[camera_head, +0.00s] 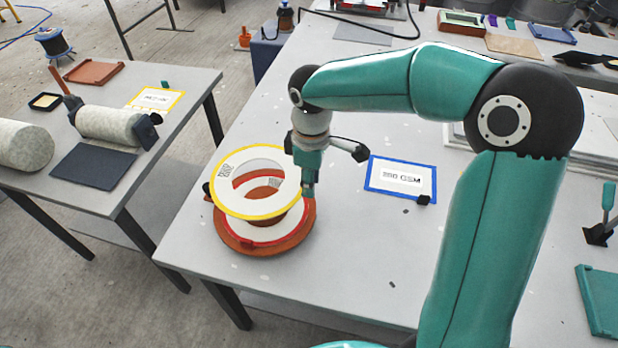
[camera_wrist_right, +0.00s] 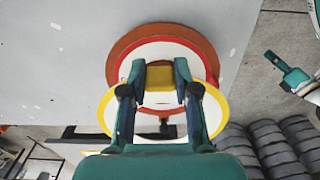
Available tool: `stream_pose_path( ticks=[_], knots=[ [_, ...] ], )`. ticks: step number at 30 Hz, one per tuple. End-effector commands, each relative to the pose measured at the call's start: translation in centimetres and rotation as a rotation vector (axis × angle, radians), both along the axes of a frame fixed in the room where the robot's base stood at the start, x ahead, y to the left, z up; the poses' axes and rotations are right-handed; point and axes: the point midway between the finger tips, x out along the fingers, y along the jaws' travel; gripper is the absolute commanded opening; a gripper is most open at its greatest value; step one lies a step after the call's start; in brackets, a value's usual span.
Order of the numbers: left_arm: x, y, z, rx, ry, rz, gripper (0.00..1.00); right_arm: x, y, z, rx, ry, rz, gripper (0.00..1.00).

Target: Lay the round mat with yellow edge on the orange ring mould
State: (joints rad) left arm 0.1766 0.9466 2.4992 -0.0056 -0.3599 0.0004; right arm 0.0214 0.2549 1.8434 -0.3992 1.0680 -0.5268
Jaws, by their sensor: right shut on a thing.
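The round mat with yellow edge (camera_head: 228,205) is a white ring with a printed label. My right gripper (camera_head: 308,189) is shut on its right side and holds it tilted above the orange ring mould (camera_head: 235,243). The mould lies on the grey table. A white ring with a red edge (camera_head: 281,233) lies on the mould, beneath the held mat. In the right wrist view, my right gripper (camera_wrist_right: 160,75) overlaps the held mat (camera_wrist_right: 104,112), with the mould (camera_wrist_right: 125,48) beyond. Part of my left arm, with its gripper (camera_wrist_right: 272,60), shows at the right; its jaws are unclear.
A blue-edged labelled sheet (camera_head: 401,179) lies right of the mould on the table (camera_head: 330,255). A side table at left holds fabric rolls (camera_head: 110,124), a dark mat (camera_head: 94,166) and a yellow-edged sheet (camera_head: 156,99). The tabletop in front of the blue-edged sheet is mostly clear.

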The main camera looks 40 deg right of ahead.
Motion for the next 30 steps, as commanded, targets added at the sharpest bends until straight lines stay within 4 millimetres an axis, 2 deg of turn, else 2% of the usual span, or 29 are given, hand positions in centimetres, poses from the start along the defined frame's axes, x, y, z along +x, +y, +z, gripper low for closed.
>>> stream_pose_path(
  ticks=[30],
  knots=[
    [0.0,0.0,-6.0,0.000,-0.001,0.000,0.40,-0.1,-0.1,-7.7,-0.001,0.002,-0.002,0.01]
  ],
)
